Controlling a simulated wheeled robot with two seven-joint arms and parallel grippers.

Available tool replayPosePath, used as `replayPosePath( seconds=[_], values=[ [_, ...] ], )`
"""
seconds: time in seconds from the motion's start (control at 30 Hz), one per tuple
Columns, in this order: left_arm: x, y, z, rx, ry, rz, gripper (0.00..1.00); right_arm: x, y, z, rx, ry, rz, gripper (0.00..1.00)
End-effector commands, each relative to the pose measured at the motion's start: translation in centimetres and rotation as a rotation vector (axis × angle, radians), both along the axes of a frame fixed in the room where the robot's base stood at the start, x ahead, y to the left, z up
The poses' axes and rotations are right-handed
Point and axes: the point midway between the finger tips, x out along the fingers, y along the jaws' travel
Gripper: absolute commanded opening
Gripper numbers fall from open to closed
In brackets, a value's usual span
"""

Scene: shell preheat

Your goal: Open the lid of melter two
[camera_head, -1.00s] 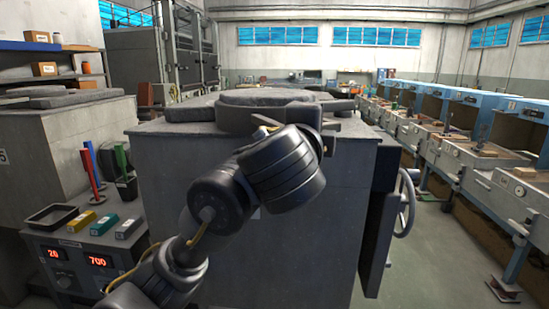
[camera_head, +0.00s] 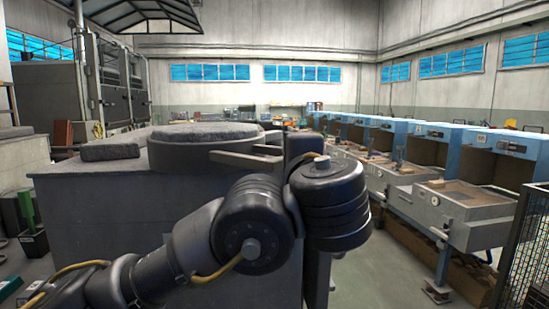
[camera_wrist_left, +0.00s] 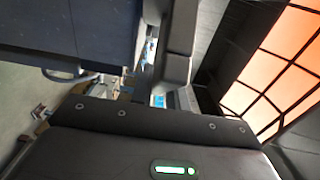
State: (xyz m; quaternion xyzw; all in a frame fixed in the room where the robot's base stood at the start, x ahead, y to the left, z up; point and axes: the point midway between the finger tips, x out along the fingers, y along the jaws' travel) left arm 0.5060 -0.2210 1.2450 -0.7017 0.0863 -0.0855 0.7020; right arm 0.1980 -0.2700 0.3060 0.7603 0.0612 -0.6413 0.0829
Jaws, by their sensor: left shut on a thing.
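The grey melter (camera_head: 120,220) stands in front of me in the head view. Its thick round lid (camera_head: 205,133) lies level on top, over a round collar. Grey handle bars (camera_head: 243,160) reach from the lid's right side toward my black left arm. My left wrist covers the melter's right front, and the fingertips are hidden behind it there. In the left wrist view, my left gripper (camera_wrist_left: 178,62) is shut on a dark bar, apparently the lid handle; the exact contact is unclear. My right gripper is in neither view.
A flat grey slab (camera_head: 112,149) lies on the melter top, left of the lid. Blue machines (camera_head: 440,150) line the right side, with open floor between. A wire mesh fence (camera_head: 527,250) stands at the right edge. A green item (camera_head: 27,208) stands at lower left.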

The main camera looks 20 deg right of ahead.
Motion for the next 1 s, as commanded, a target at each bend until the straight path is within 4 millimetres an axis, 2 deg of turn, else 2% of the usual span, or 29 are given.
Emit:
replayPosePath(
  seconds=[0.5, 0.53, 0.7, 1.0],
  values=[
    [-0.11, -0.26, -0.03, 0.000, -0.001, 0.009, 0.00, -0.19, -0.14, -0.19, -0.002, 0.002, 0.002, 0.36],
    [-0.10, -0.25, -0.03, 0.000, -0.001, 0.009, 0.18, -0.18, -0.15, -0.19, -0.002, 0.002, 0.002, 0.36],
    [-0.08, -0.25, -0.05, 0.000, -0.001, 0.009, 0.38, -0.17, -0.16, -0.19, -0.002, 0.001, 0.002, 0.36],
    [-0.07, -0.26, -0.09, 0.000, -0.001, 0.008, 0.38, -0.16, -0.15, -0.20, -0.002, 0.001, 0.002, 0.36]
  ],
)
